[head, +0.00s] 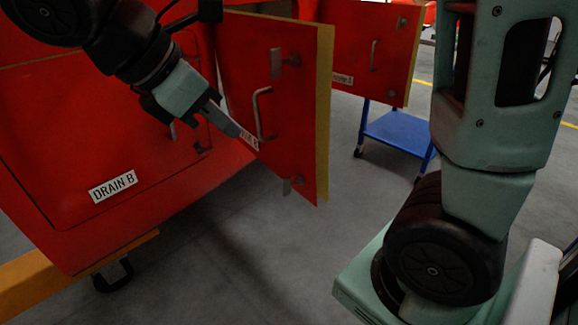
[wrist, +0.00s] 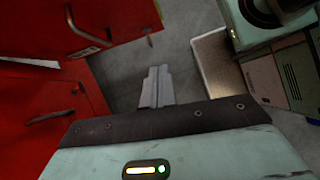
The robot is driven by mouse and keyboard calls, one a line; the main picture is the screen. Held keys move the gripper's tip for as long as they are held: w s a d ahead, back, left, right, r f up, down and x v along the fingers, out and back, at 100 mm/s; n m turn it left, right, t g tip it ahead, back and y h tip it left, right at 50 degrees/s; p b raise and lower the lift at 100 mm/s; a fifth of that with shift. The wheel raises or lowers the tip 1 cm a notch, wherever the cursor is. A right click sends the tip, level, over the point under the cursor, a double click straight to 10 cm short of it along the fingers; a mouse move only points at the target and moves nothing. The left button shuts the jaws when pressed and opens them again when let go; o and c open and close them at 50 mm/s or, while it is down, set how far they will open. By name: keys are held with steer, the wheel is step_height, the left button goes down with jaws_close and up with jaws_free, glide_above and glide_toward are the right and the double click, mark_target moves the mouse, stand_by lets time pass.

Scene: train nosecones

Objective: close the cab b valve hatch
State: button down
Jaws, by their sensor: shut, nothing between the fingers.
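An open red hatch door (head: 285,110) with a yellow edge stands swung out from the red nosecone in the head view. It has a metal bar handle (head: 262,114) and a white label (head: 249,140), partly hidden by my fingers; its end looks like "B", so it may be the valve hatch. My gripper (head: 236,130) is shut and empty, its fingertips in front of this door at the label, left of the handle. I cannot tell whether they touch it. In the wrist view my gripper (wrist: 157,72) points over grey floor, with red panels (wrist: 60,75) at left.
A closed hatch labelled "DRAIN B" (head: 113,186) is at left. Another open red door (head: 375,50) stands behind, its label unreadable. A blue cart (head: 398,130) is beyond it. Grey floor (head: 230,260) is clear below the doors. An orange beam (head: 80,272) lies lower left.

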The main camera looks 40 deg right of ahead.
steer(key=w+d+f+h+b, duration=0.1)
steer(key=w+d+f+b, duration=0.1)
steer(key=b, duration=0.1)
steer(key=n+h+b, duration=0.1)
steer(key=b, duration=0.4)
glide_toward(302, 135)
step_height(302, 135, down, 4)
steer(key=shift+s+d+f+b, duration=0.15)
steer(key=shift+d+b, duration=0.45)
steer(key=shift+d, duration=1.5)
steer(key=shift+d, duration=0.1)
